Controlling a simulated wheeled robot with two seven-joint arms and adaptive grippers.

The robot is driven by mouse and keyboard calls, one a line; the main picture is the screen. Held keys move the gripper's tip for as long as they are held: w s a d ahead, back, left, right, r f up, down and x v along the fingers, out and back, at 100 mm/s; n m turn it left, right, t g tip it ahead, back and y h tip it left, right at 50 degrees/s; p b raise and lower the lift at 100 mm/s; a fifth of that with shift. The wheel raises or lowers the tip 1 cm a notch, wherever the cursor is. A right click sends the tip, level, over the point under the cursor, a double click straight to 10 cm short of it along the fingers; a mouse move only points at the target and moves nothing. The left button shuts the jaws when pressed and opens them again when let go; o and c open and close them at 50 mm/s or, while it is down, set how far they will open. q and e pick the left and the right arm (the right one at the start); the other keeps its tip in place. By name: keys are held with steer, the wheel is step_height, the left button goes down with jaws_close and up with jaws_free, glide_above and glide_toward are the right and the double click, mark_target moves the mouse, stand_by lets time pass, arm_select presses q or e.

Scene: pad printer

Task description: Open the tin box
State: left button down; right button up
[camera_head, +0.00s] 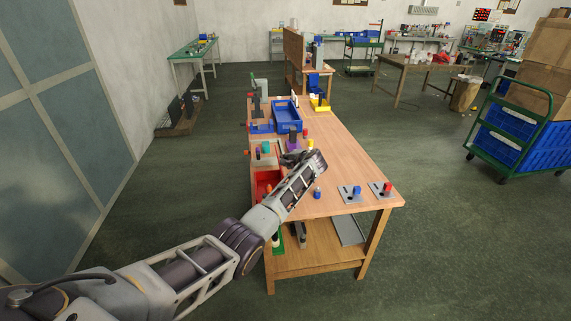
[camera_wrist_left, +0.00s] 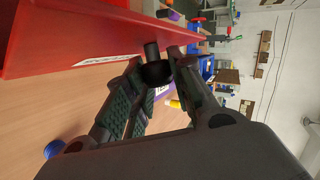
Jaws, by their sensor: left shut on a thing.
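A red box (camera_head: 263,178), which seems to be the tin box, sits at the left edge of the wooden workbench, partly hidden by my left arm. In the left wrist view a long red wall with a white label (camera_wrist_left: 110,60) fills the upper left. A black round knob (camera_wrist_left: 157,73) stands out beside this wall, between the fingertips of my left gripper (camera_wrist_left: 160,80). The gripper is shut on this knob. In the head view my left gripper (camera_head: 288,158) is over the bench, near the red box. Whether the lid is raised cannot be told. My right gripper is not in view.
A blue crate (camera_head: 288,115) stands further back on the bench. A small blue knob (camera_head: 317,193) and two grey plates with blue (camera_head: 350,193) and red (camera_head: 381,189) parts lie near the front edge. The right middle of the bench top is clear.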

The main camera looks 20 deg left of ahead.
arm_select(q)
steer(key=shift+w+d+f, duration=0.1)
steer(key=shift+w+d, duration=0.15)
steer(key=shift+d, duration=0.3)
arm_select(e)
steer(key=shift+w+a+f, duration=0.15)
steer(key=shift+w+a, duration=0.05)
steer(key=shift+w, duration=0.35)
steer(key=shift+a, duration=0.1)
arm_select(q)
steer(key=c, duration=1.6)
jaws_free()
steer(key=o, duration=0.4)
steer(key=shift+w+d+f, duration=0.1)
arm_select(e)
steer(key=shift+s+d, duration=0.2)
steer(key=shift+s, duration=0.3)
arm_select(q)
steer(key=shift+s+r, duration=0.2)
steer(key=shift+s, duration=0.05)
